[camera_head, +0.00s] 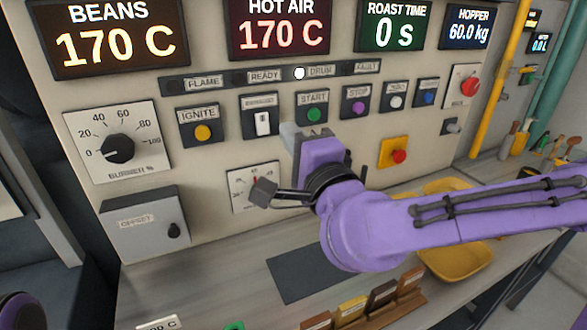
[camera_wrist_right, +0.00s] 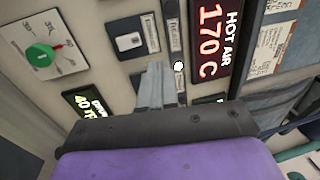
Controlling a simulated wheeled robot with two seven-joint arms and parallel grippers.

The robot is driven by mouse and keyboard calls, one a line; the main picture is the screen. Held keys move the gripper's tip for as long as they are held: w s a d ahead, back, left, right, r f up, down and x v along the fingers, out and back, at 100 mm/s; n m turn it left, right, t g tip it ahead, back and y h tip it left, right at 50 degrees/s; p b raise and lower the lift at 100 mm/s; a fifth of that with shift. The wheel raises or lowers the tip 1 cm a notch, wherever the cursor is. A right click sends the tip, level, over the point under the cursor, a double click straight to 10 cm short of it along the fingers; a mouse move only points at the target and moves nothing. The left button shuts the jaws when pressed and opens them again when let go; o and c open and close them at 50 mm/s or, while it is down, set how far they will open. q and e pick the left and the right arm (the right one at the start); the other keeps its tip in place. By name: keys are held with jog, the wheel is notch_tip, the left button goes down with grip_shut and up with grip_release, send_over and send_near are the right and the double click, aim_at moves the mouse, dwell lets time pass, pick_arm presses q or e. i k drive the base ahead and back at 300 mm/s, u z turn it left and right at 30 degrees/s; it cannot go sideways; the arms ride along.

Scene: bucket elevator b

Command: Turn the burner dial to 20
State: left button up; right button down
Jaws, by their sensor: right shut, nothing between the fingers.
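The burner dial (camera_head: 117,149) is a black knob on a white plate marked 0 to 100, at the left of the panel in the head view. Its pointer is at about 0. My right gripper (camera_head: 290,132) is in front of the panel, right of the dial and apart from it, near the START button. Its fingers are together and empty, and they also show in the wrist view (camera_wrist_right: 156,70). The burner dial does not show clearly in the wrist view. My left gripper is out of view.
The IGNITE button (camera_head: 203,132) and a white rocker switch (camera_head: 263,123) lie between the dial and my gripper. A grey OFFSET box (camera_head: 140,230) projects below the dial. A yellow tray (camera_head: 455,250) sits on the counter. A green-knobbed dial (camera_wrist_right: 40,53) shows in the wrist view.

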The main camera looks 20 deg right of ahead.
aim_at(119, 149)
jog(key=u, duration=0.05)
jog(key=k, duration=1)
jog(key=z, duration=0.05)
